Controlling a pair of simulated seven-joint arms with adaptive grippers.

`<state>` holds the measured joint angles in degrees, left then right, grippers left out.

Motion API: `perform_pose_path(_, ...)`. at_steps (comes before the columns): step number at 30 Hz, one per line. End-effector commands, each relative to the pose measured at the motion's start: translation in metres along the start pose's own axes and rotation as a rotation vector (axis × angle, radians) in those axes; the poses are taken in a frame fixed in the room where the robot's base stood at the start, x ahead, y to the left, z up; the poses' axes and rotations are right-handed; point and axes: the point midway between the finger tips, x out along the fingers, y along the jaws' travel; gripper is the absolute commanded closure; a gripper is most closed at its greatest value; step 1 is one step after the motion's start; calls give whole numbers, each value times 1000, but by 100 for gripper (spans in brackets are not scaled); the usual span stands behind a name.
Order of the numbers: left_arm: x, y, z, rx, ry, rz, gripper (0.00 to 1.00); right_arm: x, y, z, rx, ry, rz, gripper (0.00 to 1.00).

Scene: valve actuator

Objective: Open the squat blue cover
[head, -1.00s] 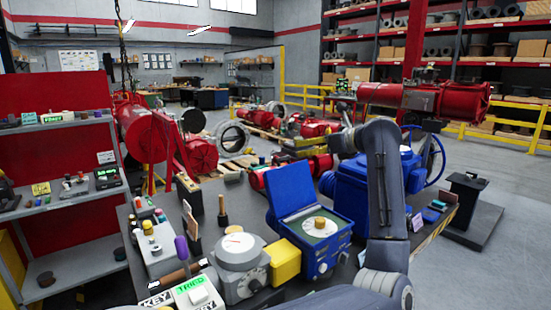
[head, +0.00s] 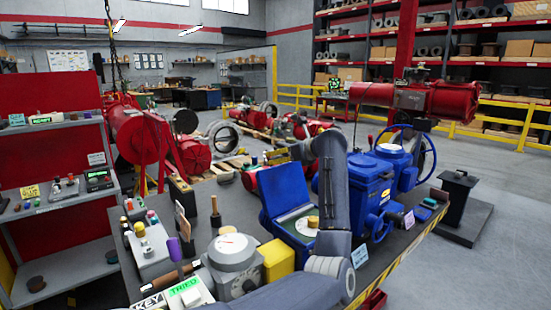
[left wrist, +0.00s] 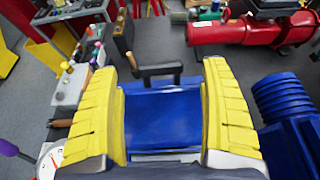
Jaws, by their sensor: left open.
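The squat blue cover (head: 284,190) stands raised and tilted back at the rear of a low blue housing (head: 296,236) on the bench. A brass-coloured knob (head: 313,222) on a pale dial shows inside the housing. My left gripper (head: 277,157) is above and behind the raised cover, partly hidden by my own arm. In the left wrist view its yellow fingers (left wrist: 160,80) are spread, with a blue panel (left wrist: 163,120), seemingly the cover, showing between them. I cannot tell whether they touch it. My right gripper is not seen.
A taller blue actuator (head: 369,180) stands right of the low housing; its ribbed blue part shows in the left wrist view (left wrist: 284,97). A grey dial unit (head: 232,265) and a yellow block (head: 277,259) stand to the left. Red machines (head: 285,180) lie beyond the bench.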

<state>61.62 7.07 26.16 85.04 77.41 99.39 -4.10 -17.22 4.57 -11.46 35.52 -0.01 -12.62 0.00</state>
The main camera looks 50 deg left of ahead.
Motion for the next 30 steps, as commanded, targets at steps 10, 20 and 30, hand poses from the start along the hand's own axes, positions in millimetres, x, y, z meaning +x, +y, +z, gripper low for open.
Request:
perform_pose_path(10, 38, 1, 0, 0, -1, 2, 20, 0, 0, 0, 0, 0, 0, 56)
perform_pose_path(20, 46, 0, 0, 1, 0, 0, 20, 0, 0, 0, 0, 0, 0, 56)
perform_pose_path(30, 45, 0, 0, 0, 0, 0, 39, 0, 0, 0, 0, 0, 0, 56)
